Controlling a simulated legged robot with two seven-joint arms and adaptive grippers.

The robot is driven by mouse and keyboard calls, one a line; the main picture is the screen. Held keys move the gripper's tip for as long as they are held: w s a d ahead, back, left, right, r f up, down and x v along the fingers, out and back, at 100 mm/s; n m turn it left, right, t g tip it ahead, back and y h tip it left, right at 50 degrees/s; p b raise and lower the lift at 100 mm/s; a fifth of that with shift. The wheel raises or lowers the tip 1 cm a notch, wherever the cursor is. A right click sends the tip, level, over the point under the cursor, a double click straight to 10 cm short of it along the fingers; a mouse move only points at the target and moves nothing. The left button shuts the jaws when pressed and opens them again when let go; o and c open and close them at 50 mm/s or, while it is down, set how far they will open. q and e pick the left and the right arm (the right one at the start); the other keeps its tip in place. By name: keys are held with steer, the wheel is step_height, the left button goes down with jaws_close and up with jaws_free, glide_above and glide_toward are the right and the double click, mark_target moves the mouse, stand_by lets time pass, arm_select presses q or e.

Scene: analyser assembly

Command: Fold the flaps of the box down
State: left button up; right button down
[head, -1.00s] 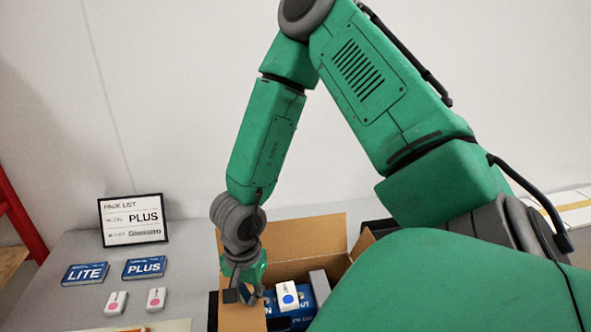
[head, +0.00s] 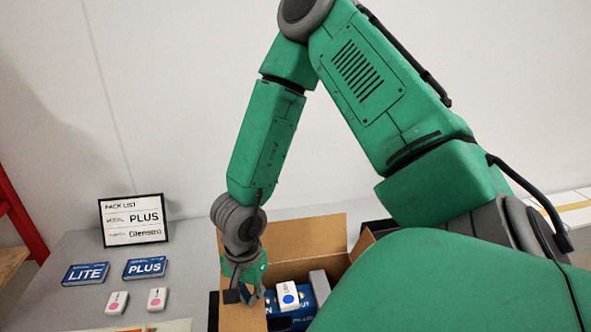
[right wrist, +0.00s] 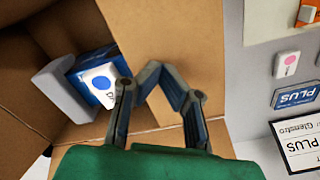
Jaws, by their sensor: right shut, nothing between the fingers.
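The open cardboard box (head: 293,268) stands at the bottom middle of the head view, partly hidden by my right arm. Its back flap (head: 310,232) stands up, and a right flap (head: 362,243) shows beside my arm. The left flap (head: 240,318) spreads outward at the box's left side; it also shows in the right wrist view (right wrist: 190,35). My right gripper (head: 250,297) is shut and empty, pointing down at the left flap; whether it touches is unclear. In the right wrist view its fingertips (right wrist: 158,72) meet over the cardboard. My left gripper is out of view.
Inside the box are a white pack with a blue dot (head: 288,295), a blue carton (head: 320,285) and a grey piece (head: 319,284). Left on the table are LITE (head: 86,274) and PLUS (head: 145,268) cards, two white packs (head: 157,299) and a pack list sign (head: 133,220).

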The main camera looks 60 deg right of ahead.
step_height(320, 180, up, 5)
steer(key=p, duration=0.4)
steer(key=shift+r, duration=1.15)
